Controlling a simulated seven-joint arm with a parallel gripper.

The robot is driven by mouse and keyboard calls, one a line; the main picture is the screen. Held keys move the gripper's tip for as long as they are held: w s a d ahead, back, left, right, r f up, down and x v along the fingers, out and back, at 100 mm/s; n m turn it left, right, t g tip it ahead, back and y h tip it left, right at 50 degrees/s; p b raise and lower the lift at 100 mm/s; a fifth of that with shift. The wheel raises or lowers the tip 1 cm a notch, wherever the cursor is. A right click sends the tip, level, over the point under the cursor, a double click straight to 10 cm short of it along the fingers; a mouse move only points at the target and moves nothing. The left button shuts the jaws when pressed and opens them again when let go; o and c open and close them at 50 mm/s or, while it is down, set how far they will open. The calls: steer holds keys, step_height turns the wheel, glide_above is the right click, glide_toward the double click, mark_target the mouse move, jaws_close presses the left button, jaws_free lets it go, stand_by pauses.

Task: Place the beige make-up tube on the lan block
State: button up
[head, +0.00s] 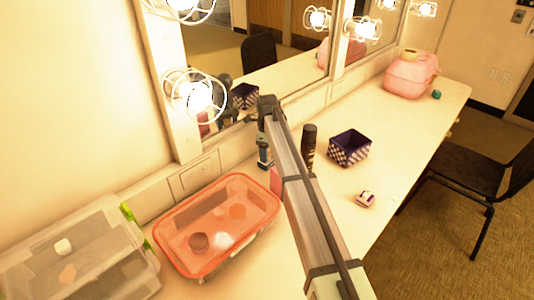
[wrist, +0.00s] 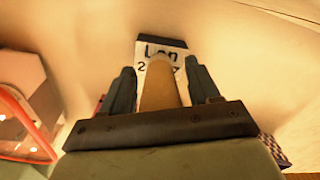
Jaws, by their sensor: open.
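In the wrist view, the beige make-up tube (wrist: 160,88) lies between the two fingers of my gripper (wrist: 165,84), which is open with a narrow gap on either side of the tube. Just beyond the tube is the lan block (wrist: 160,47), with a dark top edge and a white face lettered "Lan". The tube's far end overlaps the block's face in this view; I cannot tell whether it rests on the block. In the head view my gripper (head: 264,160) points down near the mirror wall, and I cannot make out the tube or the block there.
An orange-rimmed container (head: 160,230) and a clear bin (head: 40,285) stand to the left. A black bottle (head: 309,150), a checkered box (head: 349,150) and a small white-purple item (head: 366,198) are to the right of my arm. A pink case (head: 408,78) stands farther back. Caged bulbs line the mirror.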

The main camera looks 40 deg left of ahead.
step_height(320, 180, up, 11)
steer(key=shift+r, duration=0.15)
stand_by(0.8)
